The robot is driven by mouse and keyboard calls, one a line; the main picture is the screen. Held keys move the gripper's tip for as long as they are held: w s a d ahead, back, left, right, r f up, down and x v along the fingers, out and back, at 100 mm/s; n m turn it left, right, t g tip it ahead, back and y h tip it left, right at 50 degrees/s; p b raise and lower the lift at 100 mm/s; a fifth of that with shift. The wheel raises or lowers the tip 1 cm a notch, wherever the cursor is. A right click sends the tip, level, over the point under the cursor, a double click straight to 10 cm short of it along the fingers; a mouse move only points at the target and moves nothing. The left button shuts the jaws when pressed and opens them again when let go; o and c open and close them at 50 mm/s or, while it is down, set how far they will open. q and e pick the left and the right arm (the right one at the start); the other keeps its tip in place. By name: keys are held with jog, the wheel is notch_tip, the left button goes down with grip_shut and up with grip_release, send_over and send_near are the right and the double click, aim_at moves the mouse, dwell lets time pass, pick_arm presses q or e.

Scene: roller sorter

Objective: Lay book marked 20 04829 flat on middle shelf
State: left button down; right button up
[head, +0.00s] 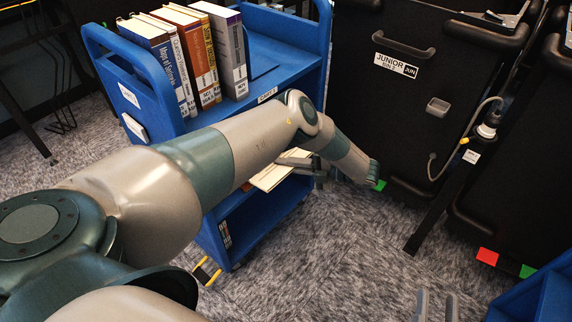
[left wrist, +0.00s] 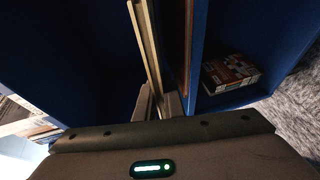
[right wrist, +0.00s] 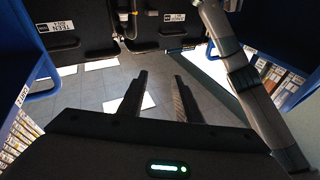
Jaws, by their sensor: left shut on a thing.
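A thin book with pale page edges (head: 270,177) is at the cart's middle level, partly hidden behind my left arm. My left gripper (head: 303,164) is shut on its near edge. In the left wrist view the book (left wrist: 147,45) shows edge-on between the fingers (left wrist: 157,104), roughly parallel to the blue middle shelf board (left wrist: 197,55), with a gap between them. Its marking cannot be read. The blue cart (head: 290,60) stands ahead. My right gripper (head: 437,306) is open and empty, low at the bottom; its spread fingers also show in the right wrist view (right wrist: 158,98).
Several books (head: 190,55) stand upright on the cart's top shelf. A thin orange-brown item (left wrist: 187,40) lies along the middle shelf board. Another book (left wrist: 230,72) is in the compartment below. Black bins (head: 400,110) stand at the right. Carpet between cart and bins is clear.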

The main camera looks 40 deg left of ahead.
pick_arm(q)
jog(key=shift+a+f, duration=0.1)
jog(key=shift+f, duration=0.05)
jog(key=shift+a+f+y+b, duration=0.15)
jog(key=shift+f+y+b, duration=0.15)
jog(key=shift+f+b, duration=0.4)
jog(key=shift+f+y+b, duration=0.3)
jog(key=shift+f+b, duration=0.15)
jog(key=shift+a+f+n+g+y+b, duration=0.15)
jog(key=shift+f+n+y+b, duration=0.1)
jog(key=shift+f, duration=0.3)
jog(key=shift+a+f+n+g+y+b, duration=0.1)
jog(key=shift+f+n+g+y+b, duration=0.1)
jog(key=shift+f, duration=0.3)
pick_arm(e)
notch_tip(320, 180, up, 9)
jog(key=s+d+t+y, duration=0.1)
jog(key=s+d+t, duration=0.1)
jog(key=t, duration=0.3)
jog(key=shift+s+f+t, duration=0.2)
jog(key=shift+t, duration=0.2)
pick_arm(q)
jog(key=c, duration=1.8)
grip_release()
jog(key=shift+f, duration=0.1)
